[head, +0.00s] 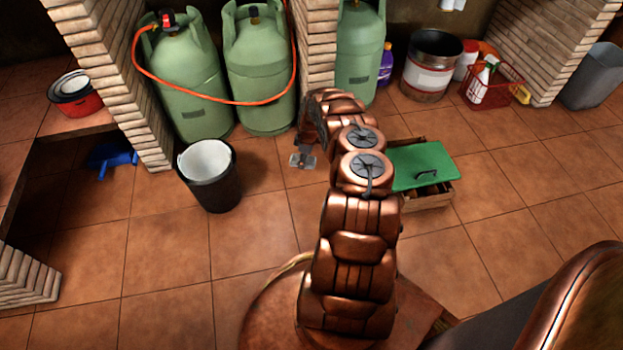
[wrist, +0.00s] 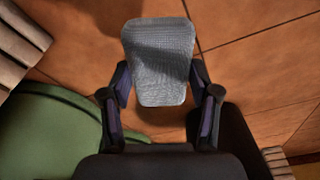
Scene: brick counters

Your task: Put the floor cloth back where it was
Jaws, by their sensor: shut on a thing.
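The floor cloth (wrist: 158,62) is a grey, textured, folded pad in the wrist view. My gripper (wrist: 160,98) is shut on it, with a dark finger at each side of the pad. In the head view my gripper (head: 303,160) is low in front of the brick pillar, right of the black bucket; my arm hides part of it. The cloth is too small there to make out clearly. Tiled floor shows beyond the cloth in the wrist view; I cannot tell whether the cloth touches it.
A black bucket (head: 208,185) with a pale inside stands left of my gripper. Green gas cylinders (head: 258,80) stand behind, by the brick pillar (head: 314,45). A wooden crate with a green lid (head: 420,163) is to the right. The floor at front left is clear.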

